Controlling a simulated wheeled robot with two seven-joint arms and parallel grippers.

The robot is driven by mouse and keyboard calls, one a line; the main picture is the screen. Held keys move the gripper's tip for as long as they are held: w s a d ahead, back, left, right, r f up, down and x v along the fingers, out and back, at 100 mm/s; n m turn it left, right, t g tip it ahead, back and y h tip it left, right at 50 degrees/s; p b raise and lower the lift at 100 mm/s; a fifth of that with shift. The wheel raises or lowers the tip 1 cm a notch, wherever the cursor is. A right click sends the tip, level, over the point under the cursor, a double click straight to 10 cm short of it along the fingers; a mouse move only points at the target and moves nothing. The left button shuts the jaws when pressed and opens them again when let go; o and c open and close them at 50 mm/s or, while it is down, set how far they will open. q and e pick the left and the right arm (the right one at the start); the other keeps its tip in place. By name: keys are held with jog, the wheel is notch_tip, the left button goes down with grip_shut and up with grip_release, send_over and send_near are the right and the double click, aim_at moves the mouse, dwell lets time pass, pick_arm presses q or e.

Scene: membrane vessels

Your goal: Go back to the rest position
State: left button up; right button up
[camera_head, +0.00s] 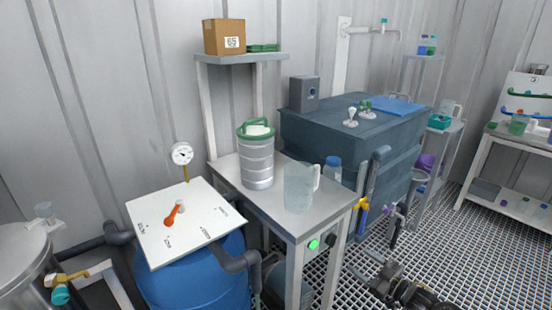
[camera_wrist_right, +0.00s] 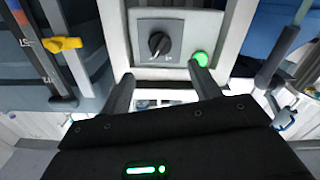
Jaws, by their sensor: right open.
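My right gripper (camera_head: 386,278) shows at the bottom right of the head view, in front of the steel table and over the grated floor. In the wrist view its two dark fingers (camera_wrist_right: 161,72) are spread apart with nothing between them. They point toward a grey switch panel (camera_wrist_right: 178,20) with a black rotary knob (camera_wrist_right: 160,44) and a lit green button (camera_wrist_right: 201,59). One fingertip overlaps the button's lower edge in this view; I cannot tell whether it touches. My left gripper is not in view.
The steel table (camera_head: 270,203) carries a green-handled metal canister (camera_head: 257,165) and a clear pitcher (camera_head: 299,190). Pipes with a yellow valve (camera_head: 362,203) stand beside my right gripper. A blue drum (camera_head: 190,285) under a white board (camera_head: 160,238) is at the left. A dark tank (camera_head: 330,130) stands behind.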

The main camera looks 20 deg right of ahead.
jog(key=s+a+f+m+g+h+p, duration=0.2)
jog(key=s+a+f+g+p, duration=0.15)
jog(key=s+f, duration=0.6)
jog(key=s+a+f+m+g+h+p, duration=0.25)
jog(key=s+f+g, duration=0.2)
jog(key=f, duration=1.05)
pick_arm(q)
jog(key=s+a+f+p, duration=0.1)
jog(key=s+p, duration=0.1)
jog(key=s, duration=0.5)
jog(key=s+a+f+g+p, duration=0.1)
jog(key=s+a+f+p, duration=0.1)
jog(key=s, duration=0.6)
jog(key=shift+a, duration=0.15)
pick_arm(e)
jog(key=s+a+f+g, duration=0.2)
jog(key=s+a+f, duration=0.1)
jog(key=s, duration=0.6)
jog(key=s+a+f+g, duration=0.3)
jog(key=s+a, duration=0.3)
jog(key=s, duration=0.4)
jog(key=s+a+f+g, duration=0.3)
jog(key=s+a+f, duration=0.1)
jog(key=s, duration=0.5)
jog(key=shift+s+a+f+n+h, duration=0.3)
jog(key=shift+f+n+h, duration=0.15)
jog(key=shift+f, duration=0.1)
